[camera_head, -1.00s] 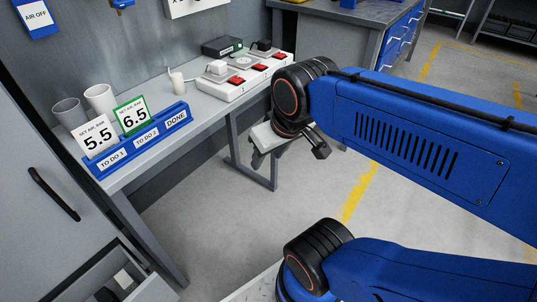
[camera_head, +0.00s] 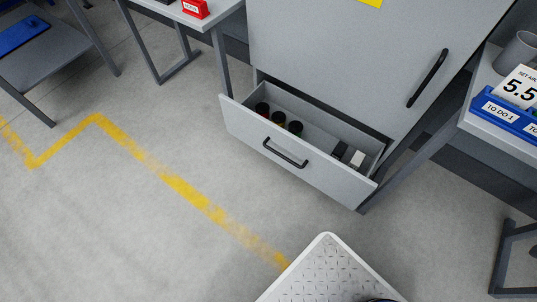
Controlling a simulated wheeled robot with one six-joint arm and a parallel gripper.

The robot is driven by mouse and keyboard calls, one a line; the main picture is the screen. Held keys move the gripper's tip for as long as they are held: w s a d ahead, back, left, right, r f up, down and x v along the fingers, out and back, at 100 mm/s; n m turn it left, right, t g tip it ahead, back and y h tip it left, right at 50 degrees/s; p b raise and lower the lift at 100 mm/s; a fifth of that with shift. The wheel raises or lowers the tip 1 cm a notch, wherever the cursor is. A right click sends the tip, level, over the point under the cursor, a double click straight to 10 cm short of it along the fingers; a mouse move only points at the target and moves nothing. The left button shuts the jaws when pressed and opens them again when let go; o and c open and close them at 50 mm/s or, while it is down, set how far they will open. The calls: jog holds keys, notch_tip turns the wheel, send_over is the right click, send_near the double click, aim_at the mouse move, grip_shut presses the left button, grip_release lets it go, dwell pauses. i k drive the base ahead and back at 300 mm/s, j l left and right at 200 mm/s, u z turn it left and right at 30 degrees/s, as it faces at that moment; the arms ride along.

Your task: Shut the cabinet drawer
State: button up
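The grey cabinet (camera_head: 335,60) stands at the top centre, with a black handle (camera_head: 427,78) on its upper door. Its bottom drawer (camera_head: 297,155) is pulled open. The drawer front carries a black bar handle (camera_head: 285,153). Inside lie several dark round-topped items (camera_head: 278,118) at the left and small dark and white blocks (camera_head: 348,155) at the right. My gripper is outside the current view, so its state is hidden.
My light tread-plate base (camera_head: 335,275) shows at the bottom. Open floor with a yellow line (camera_head: 190,195) lies in front of the drawer. A bench with a blue card rack (camera_head: 505,115) stands at right; tables (camera_head: 50,60) stand at left.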

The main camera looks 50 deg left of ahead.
aim_at(308, 157)
jog(key=u, duration=1.6)
